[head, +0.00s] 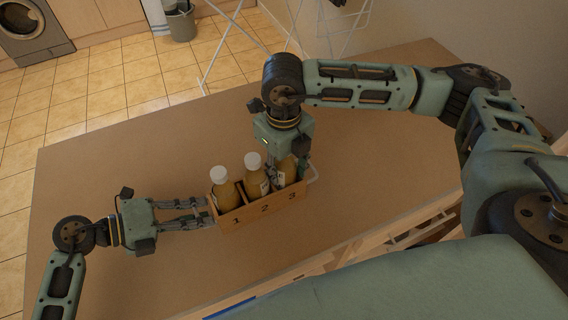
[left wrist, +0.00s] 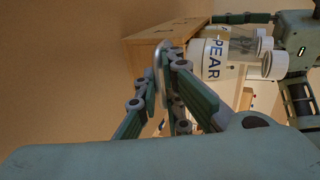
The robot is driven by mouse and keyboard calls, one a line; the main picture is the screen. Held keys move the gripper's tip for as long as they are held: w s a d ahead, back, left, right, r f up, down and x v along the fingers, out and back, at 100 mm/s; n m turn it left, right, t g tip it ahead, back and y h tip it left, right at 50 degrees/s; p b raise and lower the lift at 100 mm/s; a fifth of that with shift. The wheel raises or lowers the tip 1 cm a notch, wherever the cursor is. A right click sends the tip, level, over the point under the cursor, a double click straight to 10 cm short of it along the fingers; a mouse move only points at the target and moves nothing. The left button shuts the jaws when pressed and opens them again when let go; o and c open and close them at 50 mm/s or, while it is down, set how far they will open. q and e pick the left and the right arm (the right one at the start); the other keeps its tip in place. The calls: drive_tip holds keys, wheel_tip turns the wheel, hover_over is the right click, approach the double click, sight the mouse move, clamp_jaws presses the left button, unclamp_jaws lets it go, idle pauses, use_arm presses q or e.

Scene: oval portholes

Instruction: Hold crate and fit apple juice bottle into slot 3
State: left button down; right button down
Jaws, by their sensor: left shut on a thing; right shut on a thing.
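A wooden crate (head: 262,212) marked 1, 2, 3 on its front stands on the table; it also shows in the left wrist view (left wrist: 152,48). My left gripper (head: 208,212) is shut on the metal handle (left wrist: 161,72) at the crate's left end. Bottles with white caps stand in slot 1 (head: 227,192) and slot 2 (head: 255,178). The slot 1 bottle's label (left wrist: 212,60) reads PEAR. My right gripper (head: 289,168), pointing down, is shut on the apple juice bottle (head: 287,175) at slot 3. Its cap is hidden by the gripper, and its base is behind the crate's front wall; its depth is unclear.
The brown table (head: 130,165) is largely clear around the crate. A pale handle (head: 313,174) sticks out at the crate's right end. Behind the table are a white drying rack (head: 292,35), a grey bin (head: 181,24) and a washing machine (head: 32,25).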

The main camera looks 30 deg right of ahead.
use_arm(q)
drive_tip(key=shift+f, duration=0.15)
drive_tip(key=shift+s, duration=0.1)
use_arm(e)
drive_tip(key=c, duration=1)
unclamp_jaws()
wheel_tip(320, 180, up, 12)
use_arm(q)
drive_tip(key=c, duration=1.8)
unclamp_jaws()
drive_tip(key=shift+a+r, duration=0.15)
drive_tip(key=shift+r, duration=0.05)
